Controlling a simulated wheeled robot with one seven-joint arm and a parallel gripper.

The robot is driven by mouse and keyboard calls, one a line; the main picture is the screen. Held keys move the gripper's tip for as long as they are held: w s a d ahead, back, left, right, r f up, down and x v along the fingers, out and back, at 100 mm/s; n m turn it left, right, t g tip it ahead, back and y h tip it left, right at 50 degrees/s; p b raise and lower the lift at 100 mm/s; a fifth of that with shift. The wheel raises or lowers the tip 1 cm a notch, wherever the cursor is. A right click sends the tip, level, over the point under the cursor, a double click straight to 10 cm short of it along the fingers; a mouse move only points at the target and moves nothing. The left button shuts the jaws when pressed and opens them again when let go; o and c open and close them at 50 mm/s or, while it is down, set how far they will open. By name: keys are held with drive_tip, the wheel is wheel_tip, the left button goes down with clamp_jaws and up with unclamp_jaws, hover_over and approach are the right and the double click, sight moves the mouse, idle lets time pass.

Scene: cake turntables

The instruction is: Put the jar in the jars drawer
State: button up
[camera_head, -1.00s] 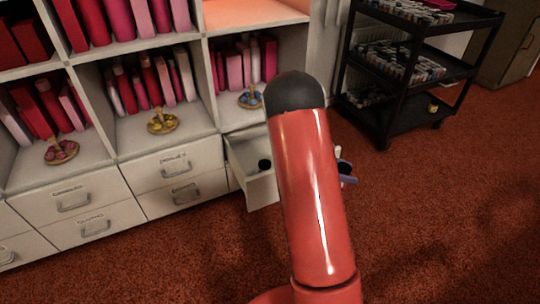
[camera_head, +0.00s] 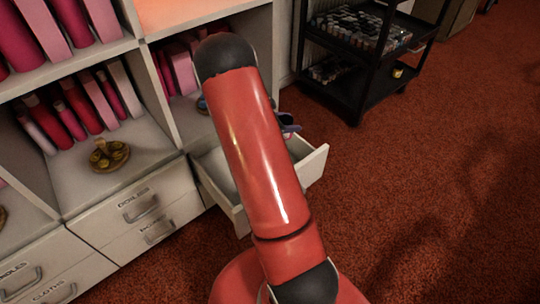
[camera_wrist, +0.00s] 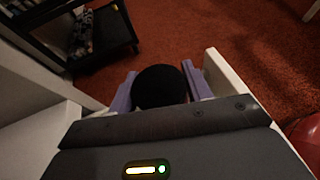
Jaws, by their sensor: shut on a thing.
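The jar (camera_wrist: 160,84) shows in the wrist view as a round black top between the purple fingers of my gripper (camera_wrist: 160,94). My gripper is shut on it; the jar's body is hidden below. In the head view my gripper (camera_head: 288,124) is mostly behind my red arm, and the jar cannot be made out. An open white drawer (camera_head: 311,165) sticks out from the cabinet under my arm. Its pale edge (camera_wrist: 226,72) runs beside my fingers in the wrist view. My gripper appears over the drawer; its height cannot be told. The drawer's label is out of sight.
Shut labelled drawers (camera_head: 138,207) with metal handles lie to the left. Shelves above hold pink and red books (camera_head: 70,125) and a round wooden stand (camera_head: 109,155). A black cart (camera_head: 352,85) with bottles stands behind on the right. The red carpet right of the drawer is clear.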

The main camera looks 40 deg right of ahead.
wheel_tip(320, 180, down, 16)
drive_tip(key=shift+f+b, duration=0.2)
drive_tip(key=shift+b, duration=0.15)
drive_tip(key=shift+f, duration=0.15)
drive_tip(key=o, duration=1)
drive_tip(key=shift+o, duration=0.2)
